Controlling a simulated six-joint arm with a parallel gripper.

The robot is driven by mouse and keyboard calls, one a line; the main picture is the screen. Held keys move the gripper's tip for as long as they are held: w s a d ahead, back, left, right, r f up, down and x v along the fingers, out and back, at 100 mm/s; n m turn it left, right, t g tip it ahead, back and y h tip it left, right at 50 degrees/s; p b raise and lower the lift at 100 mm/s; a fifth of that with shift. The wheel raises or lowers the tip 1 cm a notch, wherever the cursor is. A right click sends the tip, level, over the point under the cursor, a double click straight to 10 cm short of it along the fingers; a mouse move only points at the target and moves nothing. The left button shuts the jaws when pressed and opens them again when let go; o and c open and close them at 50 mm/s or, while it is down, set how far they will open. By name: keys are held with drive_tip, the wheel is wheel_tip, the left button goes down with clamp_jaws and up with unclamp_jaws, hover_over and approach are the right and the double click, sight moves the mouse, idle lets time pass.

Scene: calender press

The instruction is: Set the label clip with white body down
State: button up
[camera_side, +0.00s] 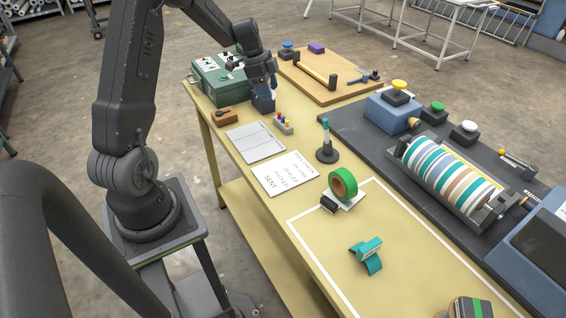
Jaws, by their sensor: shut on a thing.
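My gripper (264,82) points down at the far left part of the yellow table (398,255), beside the green box (217,82). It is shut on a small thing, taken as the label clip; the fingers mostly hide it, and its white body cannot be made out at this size. A dark blue block (263,103) shows directly below the fingers. I cannot tell whether the held thing touches it.
Near the gripper are a brown block (227,117), a small rack with coloured pegs (283,124) and a wooden board (322,84). White sheets (256,143), a black stand (327,152) and a green tape roll (343,184) lie nearer. The striped roller (449,176) is right.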

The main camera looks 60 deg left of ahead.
drive_tip(key=s+d+m+g+h, duration=0.1)
drive_tip(key=s+d+m+g, duration=0.1)
drive_tip(key=s+d+m, duration=0.85)
drive_tip(key=n, duration=0.1)
hover_over(286, 165)
drive_tip(key=a, duration=0.1)
wheel_tip(286, 165, down, 6)
drive_tip(key=shift+s+f, duration=0.1)
drive_tip(key=shift+f, duration=2.2)
drive_tip(key=shift+f, duration=0.15)
drive_tip(key=o, duration=0.9)
